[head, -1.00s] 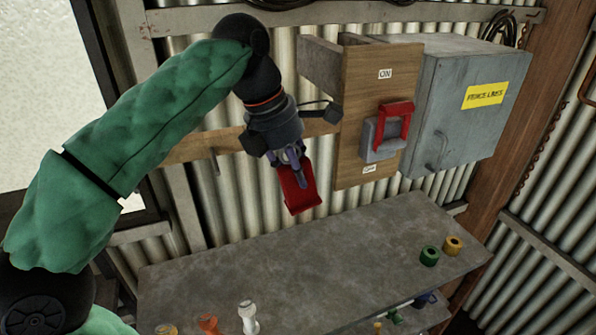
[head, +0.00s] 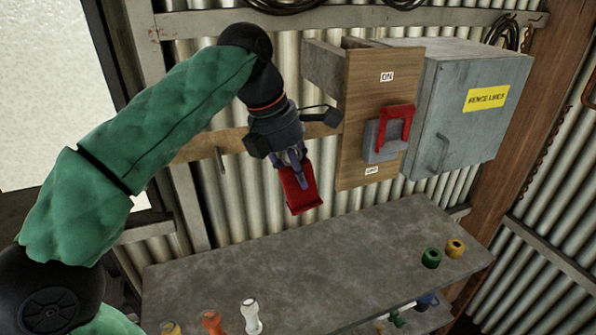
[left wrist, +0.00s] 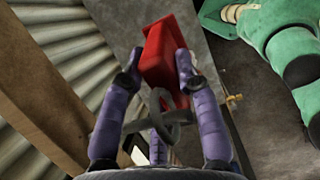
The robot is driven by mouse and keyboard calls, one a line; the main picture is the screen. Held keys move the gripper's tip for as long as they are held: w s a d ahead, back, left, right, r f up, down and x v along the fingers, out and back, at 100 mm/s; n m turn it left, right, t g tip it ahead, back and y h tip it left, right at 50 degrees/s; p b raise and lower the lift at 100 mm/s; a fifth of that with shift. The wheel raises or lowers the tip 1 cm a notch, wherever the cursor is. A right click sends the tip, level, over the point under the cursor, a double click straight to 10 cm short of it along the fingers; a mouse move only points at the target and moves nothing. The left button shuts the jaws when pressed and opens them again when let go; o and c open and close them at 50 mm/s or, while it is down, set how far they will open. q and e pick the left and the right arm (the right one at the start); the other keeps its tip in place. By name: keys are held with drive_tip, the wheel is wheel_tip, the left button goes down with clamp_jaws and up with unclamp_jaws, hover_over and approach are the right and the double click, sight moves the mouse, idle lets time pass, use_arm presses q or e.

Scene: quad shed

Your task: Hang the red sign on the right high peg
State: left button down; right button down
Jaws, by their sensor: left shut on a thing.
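The red sign (head: 300,193) hangs tilted from my left gripper (head: 297,172), in front of the corrugated wall and above the bench. My left gripper is shut on it. In the left wrist view, the sign (left wrist: 154,48) is between the two purple fingers (left wrist: 158,70), with a dark grey loop in front of them. A wooden rail (head: 205,147) runs along the wall behind the gripper, with a dark peg (head: 220,160) showing at left. The rail's part behind the gripper is hidden, so I cannot make out the right high peg. My right gripper is out of view.
Right of the gripper stands a wooden switch board (head: 357,120) with a red-handled switch (head: 396,122), beside a grey metal box (head: 465,120). The bench (head: 300,255) below is mostly bare, with green (head: 431,258) and yellow (head: 455,248) pieces at right.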

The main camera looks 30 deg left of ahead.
use_arm(q)
drive_tip(key=shift+w+a+f, duration=0.15)
drive_tip(key=shift+w, duration=0.05)
drive_tip(key=c, duration=0.8)
unclamp_jaws()
drive_tip(key=shift+a, duration=0.1)
drive_tip(key=shift+c, duration=0.2)
drive_tip(key=shift+w+a+f, duration=0.15)
drive_tip(key=shift+w+a, duration=0.15)
drive_tip(key=shift+s+d, duration=0.1)
